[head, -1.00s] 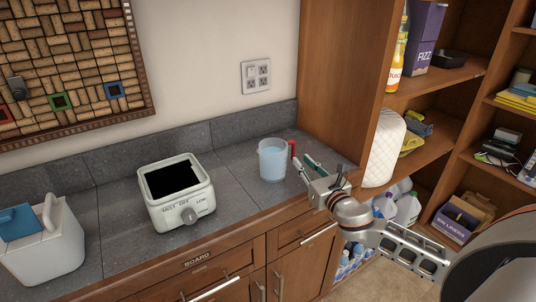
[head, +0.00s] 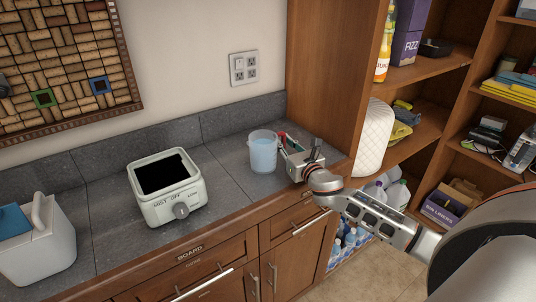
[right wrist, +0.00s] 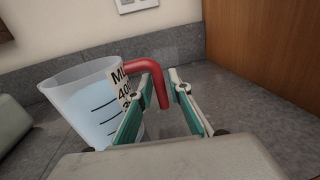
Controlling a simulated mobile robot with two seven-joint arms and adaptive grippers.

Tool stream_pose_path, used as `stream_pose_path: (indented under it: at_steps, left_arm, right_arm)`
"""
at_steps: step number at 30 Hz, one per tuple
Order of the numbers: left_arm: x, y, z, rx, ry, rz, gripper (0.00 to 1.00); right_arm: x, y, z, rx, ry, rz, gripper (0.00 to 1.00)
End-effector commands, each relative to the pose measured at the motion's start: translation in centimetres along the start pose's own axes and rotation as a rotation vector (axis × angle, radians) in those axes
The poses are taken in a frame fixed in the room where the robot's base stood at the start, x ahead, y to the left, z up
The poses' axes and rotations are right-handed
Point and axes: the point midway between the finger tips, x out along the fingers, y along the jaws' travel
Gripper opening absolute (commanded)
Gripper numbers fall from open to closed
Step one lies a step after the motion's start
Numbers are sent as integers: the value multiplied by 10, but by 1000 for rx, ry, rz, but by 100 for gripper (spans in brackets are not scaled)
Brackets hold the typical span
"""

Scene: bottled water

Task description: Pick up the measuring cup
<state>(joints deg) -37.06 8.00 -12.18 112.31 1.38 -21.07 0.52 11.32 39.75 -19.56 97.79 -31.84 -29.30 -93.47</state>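The measuring cup (head: 263,153) is clear with bluish contents and stands upright on the grey counter (head: 225,170). In the right wrist view the cup (right wrist: 85,105) shows dark marks and a red handle (right wrist: 155,75) on its right side. My right gripper (head: 286,145) is just right of the cup. Its fingers (right wrist: 158,95) are apart, one on each side of the handle's hanging part; I cannot tell whether either touches it. My left gripper is out of view.
A white slow cooker (head: 168,190) stands left of the cup. A white container with a blue part (head: 38,240) is at the far left. A wooden shelf unit (head: 335,75) rises right of the counter. The counter between cooker and cup is clear.

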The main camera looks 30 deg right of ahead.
Motion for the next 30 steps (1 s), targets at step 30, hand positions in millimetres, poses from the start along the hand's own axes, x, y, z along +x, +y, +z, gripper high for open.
stream_pose_path:
  at_steps: [30]
  left_arm:
    - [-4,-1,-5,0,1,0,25]
  right_arm:
    - [0,-1,20,0,-5,0,0]
